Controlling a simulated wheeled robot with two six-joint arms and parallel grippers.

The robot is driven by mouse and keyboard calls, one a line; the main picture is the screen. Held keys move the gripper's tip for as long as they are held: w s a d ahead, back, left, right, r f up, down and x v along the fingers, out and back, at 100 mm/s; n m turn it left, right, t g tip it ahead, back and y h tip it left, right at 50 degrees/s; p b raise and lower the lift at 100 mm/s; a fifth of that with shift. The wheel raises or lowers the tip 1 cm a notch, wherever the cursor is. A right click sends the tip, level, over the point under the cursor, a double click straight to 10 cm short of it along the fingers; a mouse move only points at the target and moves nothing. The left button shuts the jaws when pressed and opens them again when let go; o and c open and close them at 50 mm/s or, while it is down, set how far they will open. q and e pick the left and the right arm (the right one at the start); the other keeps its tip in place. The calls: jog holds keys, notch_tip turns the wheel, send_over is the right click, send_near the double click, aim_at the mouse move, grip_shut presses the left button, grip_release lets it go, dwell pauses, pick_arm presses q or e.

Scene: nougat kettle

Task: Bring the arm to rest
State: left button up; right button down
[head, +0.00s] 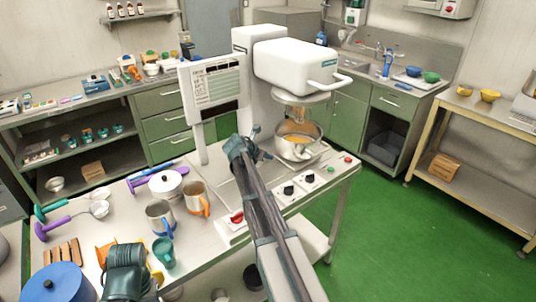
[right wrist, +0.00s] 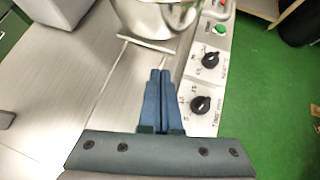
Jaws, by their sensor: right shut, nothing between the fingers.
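My right gripper (head: 256,148) is shut and empty above the steel base plate of the white mixer (head: 295,62). In the right wrist view its blue fingers (right wrist: 161,75) lie side by side with nothing between them. The steel mixing bowl (head: 297,143) stands under the mixer head, just beyond the fingertips; its lower part shows in the right wrist view (right wrist: 158,18). I cannot tell from these views whether the fingers touch anything. A dark teal part of my left arm (head: 125,270) shows at the lower left; its fingers cannot be made out.
Mixer knobs (right wrist: 201,104) and a green button (right wrist: 219,29) lie right of the fingers. Steel mugs (head: 160,218), a white lidded pot (head: 165,184), a teal cup (head: 163,252) and a blue lid (head: 58,284) crowd the table's left side. Green floor (head: 390,240) is clear at right.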

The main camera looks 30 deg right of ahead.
jog(key=shift+a, duration=0.1)
jog(key=s+a+f+m+y, duration=0.1)
jog(key=s+a+f+m, duration=0.1)
jog(key=a, duration=0.6)
jog(key=s+a+f+m+y, duration=0.1)
jog(key=s+a+m, duration=0.3)
jog(key=a, duration=0.5)
jog(key=s+a+f+m+y, duration=0.2)
jog(key=s+a, duration=0.4)
jog(key=a, duration=0.3)
jog(key=shift+f+m+g+y, duration=0.3)
jog(key=shift+f+m+g, duration=0.1)
jog(key=shift+m, duration=0.3)
jog(key=s+a+f+m+g+y, duration=0.2)
jog(key=s+a+m, duration=0.6)
jog(key=s+a, duration=1)
jog(key=shift+s+f+m+g+y, duration=0.15)
jog(key=shift+s+m+g+y, duration=0.2)
jog(key=shift+y, duration=0.55)
jog(key=shift+w+d, duration=0.1)
